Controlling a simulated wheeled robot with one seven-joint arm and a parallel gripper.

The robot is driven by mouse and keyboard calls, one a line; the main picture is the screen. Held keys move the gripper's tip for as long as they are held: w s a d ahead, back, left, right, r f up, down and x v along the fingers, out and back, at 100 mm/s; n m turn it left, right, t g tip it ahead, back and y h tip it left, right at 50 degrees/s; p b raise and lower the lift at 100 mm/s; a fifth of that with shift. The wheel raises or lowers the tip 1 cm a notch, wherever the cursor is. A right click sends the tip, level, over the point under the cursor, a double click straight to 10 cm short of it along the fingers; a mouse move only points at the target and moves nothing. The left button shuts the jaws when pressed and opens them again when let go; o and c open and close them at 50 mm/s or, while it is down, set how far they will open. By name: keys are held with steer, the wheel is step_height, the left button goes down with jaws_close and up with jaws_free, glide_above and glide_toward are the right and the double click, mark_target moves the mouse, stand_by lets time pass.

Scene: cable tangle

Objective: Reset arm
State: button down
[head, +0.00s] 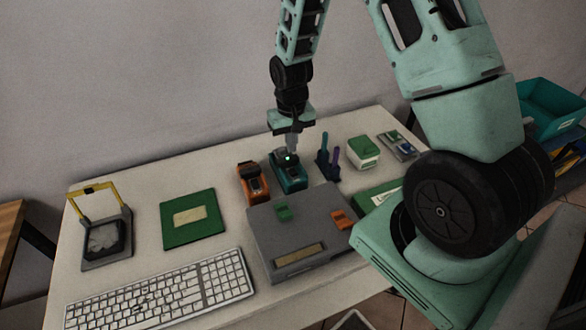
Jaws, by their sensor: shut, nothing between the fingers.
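My arm, in mint green and black, reaches over the table from the upper right of the head view. My gripper (292,143) points down above the back middle of the table. It is shut with nothing between its fingers. Its tips are just above or touching the top of a teal and black device (288,174) with a small lit green spot; I cannot tell which. An orange and black device (252,183) stands just left of the teal one.
A grey box (301,241) with green and orange pieces stands in front. A white keyboard (165,292), a green board (192,219) and a yellow-handled frame (104,228) are left. Pens (328,158), a green-white box (363,152) and a teal bin (548,108) are right.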

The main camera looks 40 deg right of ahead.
stand_by(0.4)
steer(key=s+a+r+n, duration=0.2)
steer(key=s+a+r, duration=0.15)
steer(key=a, duration=0.25)
steer(key=s+a+r+n+y, duration=0.1)
steer(key=s+a+r, duration=0.1)
steer(key=a+r, duration=0.3)
steer(key=s+a+r+n, duration=0.2)
steer(key=a+r, duration=0.1)
steer(key=a, duration=0.4)
steer(key=s+a+r+n, duration=0.3)
steer(key=s, duration=0.5)
steer(key=s+a+r+n, duration=0.3)
steer(key=s, duration=0.5)
steer(key=shift+s+a+r, duration=0.2)
steer(key=shift+s+a, duration=0.05)
steer(key=shift+s, duration=0.15)
